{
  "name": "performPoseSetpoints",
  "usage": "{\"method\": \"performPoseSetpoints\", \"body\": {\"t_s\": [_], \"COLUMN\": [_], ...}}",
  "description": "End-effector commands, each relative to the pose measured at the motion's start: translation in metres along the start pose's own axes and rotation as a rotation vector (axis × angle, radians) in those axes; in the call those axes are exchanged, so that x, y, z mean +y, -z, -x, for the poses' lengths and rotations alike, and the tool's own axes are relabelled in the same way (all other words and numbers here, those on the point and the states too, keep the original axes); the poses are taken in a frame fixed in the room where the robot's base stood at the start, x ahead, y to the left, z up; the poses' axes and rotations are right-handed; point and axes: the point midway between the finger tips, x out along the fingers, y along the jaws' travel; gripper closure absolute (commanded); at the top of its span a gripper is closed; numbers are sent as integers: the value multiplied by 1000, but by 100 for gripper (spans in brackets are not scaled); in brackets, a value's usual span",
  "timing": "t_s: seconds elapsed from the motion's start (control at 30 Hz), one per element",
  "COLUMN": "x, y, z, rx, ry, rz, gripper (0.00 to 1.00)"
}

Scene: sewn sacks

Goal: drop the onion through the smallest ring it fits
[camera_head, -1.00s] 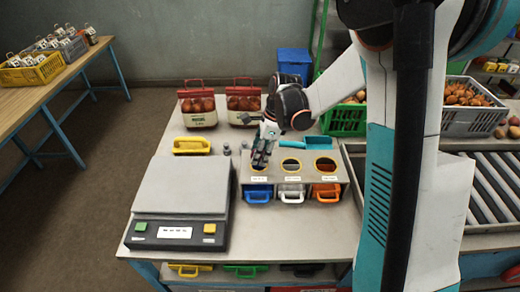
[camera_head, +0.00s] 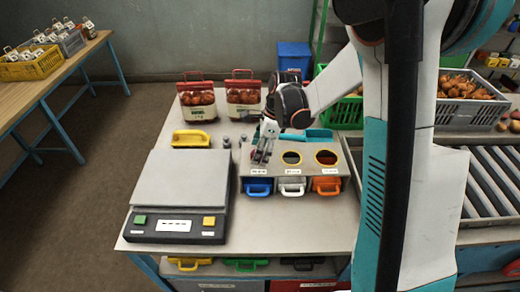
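A grey sizing box (camera_head: 247,168) stands on the table, with round ring openings in its top. The middle ring (camera_head: 291,158) and the right ring (camera_head: 326,157) are clear and look dark inside. The left ring is hidden behind my gripper (camera_head: 261,158), which points down over that end of the box. I cannot make out whether its fingers are open or shut. No single loose onion can be made out at the gripper. A blue bin (camera_head: 257,187), a white bin (camera_head: 292,187) and an orange bin (camera_head: 327,186) sit at the front under the rings.
A scale (camera_head: 180,186) with an empty plate stands left of the box. A crate (camera_head: 470,111) and roller conveyor (camera_head: 490,185) are right.

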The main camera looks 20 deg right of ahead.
Motion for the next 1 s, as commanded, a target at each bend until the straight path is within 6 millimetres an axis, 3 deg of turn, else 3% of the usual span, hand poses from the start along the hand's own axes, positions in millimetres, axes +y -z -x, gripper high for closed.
{"method": "performPoseSetpoints", "body": {"t_s": [0.27, 0.7, 1.0], "x": [0, 0, 0], "y": [0, 0, 0], "z": [19, 102, 120], "rx": [0, 0, 0], "ry": [0, 0, 0], "rz": [-1, -1, 0], "gripper": [35, 35, 35]}}
